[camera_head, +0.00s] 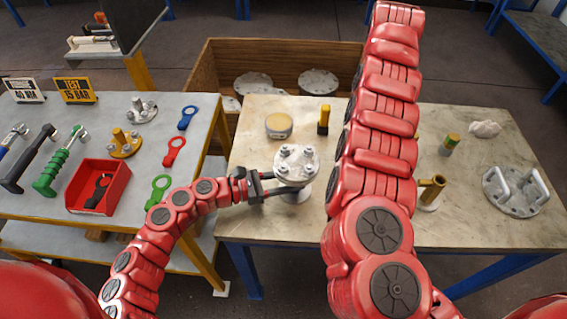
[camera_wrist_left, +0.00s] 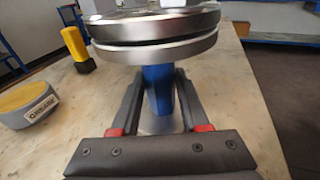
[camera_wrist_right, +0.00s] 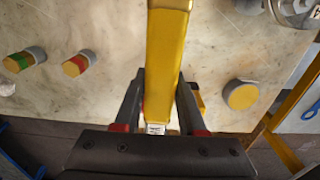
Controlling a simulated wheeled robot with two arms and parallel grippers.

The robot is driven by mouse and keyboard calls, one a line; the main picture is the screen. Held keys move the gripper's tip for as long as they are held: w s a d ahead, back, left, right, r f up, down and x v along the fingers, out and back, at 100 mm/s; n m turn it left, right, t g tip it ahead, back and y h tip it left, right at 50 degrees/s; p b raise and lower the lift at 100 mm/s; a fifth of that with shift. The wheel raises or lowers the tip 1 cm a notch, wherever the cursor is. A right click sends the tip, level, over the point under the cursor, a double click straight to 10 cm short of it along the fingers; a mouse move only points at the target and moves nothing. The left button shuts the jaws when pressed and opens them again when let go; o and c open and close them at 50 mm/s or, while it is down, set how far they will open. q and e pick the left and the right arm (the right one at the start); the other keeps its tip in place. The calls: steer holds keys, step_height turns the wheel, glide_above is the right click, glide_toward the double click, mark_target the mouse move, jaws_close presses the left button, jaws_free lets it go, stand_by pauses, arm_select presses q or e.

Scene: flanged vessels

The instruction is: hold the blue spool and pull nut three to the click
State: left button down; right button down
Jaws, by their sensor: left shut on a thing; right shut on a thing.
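The blue spool (camera_wrist_left: 158,88) stands upright on the right table, under a round steel flange pair (camera_wrist_left: 155,35). My left gripper (camera_head: 262,187) is shut on its blue neck just below the flanges; its jaws (camera_wrist_left: 158,105) also show around it in the left wrist view. Several nuts and studs (camera_head: 297,158) stand on the top flange; I cannot read which is nut three. My right gripper (camera_wrist_right: 160,112) is shut on a yellow handle (camera_wrist_right: 167,60), apparently a wrench's. The tool's far end is out of frame. This gripper is outside the head view.
A grease tin (camera_head: 278,125) and a yellow-black marker (camera_head: 323,118) stand behind the spool. A brass post (camera_head: 432,190) and handled flange (camera_head: 515,191) are on the right. My right arm crosses above the table. Wrenches (camera_head: 58,165) and a red tray (camera_head: 100,190) occupy the left bench.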

stand_by(0.4)
steer(key=shift+a+r+n, duration=0.2)
steer(key=shift+a+n, duration=0.35)
steer(key=shift+n, duration=0.25)
steer(key=s+a+r+n, duration=0.2)
steer(key=a+r+n, duration=0.2)
steer(key=a+n, duration=0.9)
steer(key=s+a+r+n, duration=0.1)
steer(key=a+r+n, duration=0.35)
steer(key=n, duration=1.65)
step_height(320, 180, down, 6)
steer(key=a, duration=0.1)
steer(key=shift+a+f, duration=0.15)
steer(key=shift+f, duration=0.05)
